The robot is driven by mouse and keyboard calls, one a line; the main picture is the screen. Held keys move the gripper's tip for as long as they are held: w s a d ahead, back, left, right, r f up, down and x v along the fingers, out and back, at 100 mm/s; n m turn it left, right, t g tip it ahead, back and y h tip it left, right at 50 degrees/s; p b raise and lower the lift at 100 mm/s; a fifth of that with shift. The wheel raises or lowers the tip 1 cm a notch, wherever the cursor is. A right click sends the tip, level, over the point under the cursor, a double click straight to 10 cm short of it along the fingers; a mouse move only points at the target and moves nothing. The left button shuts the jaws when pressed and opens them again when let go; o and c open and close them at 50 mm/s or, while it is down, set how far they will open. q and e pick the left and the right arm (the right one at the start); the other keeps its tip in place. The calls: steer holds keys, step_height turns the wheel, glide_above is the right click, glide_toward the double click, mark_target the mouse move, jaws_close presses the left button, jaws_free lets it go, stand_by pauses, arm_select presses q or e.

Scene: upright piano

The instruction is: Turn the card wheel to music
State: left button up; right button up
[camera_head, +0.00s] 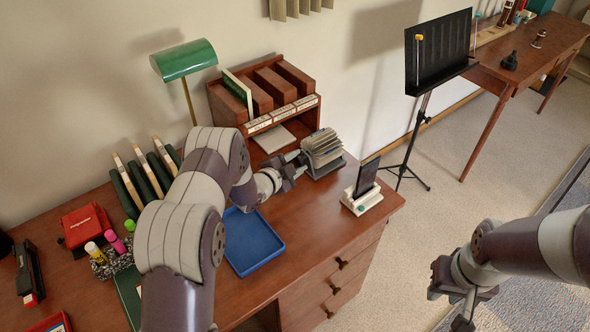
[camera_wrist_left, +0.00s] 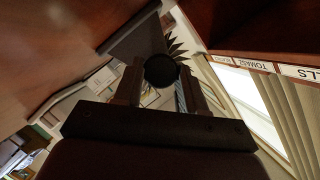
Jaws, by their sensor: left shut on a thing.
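The card wheel (camera_head: 323,150), a rotary file with a fan of pale cards on a dark base, stands on the desk in front of the wooden organiser. My left gripper (camera_head: 292,168) is at its left side. In the left wrist view, my left gripper (camera_wrist_left: 160,88) is shut on a round black knob (camera_wrist_left: 160,68) at the side of the wheel, with the dark edges of the cards just beyond. Lettering on the cards is too small to read. My right gripper (camera_head: 455,300) is empty over the floor at the right, its fingers apart.
The wooden organiser (camera_head: 262,98) with labelled slots stands behind the wheel. A small white stand with a dark panel (camera_head: 362,195) is right of the wheel. A green lamp (camera_head: 183,60) rises behind.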

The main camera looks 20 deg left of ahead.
arm_select(q)
steer(key=m+t+b, duration=0.1)
steer(key=m+b, duration=0.1)
steer(key=b, duration=0.2)
steer(key=f+m+t+b, duration=0.1)
steer(key=m+b, duration=0.2)
steer(key=b, duration=0.1)
steer(key=shift+s+d+f+t+y+b, duration=0.1)
steer(key=shift+t+y+b, duration=0.2)
steer(key=shift+b, duration=0.05)
steer(key=shift+m+t+b, duration=0.4)
steer(key=shift+m+b, duration=0.5)
steer(key=shift+b, duration=0.25)
steer(key=o, duration=1)
steer(key=shift+r, duration=0.2)
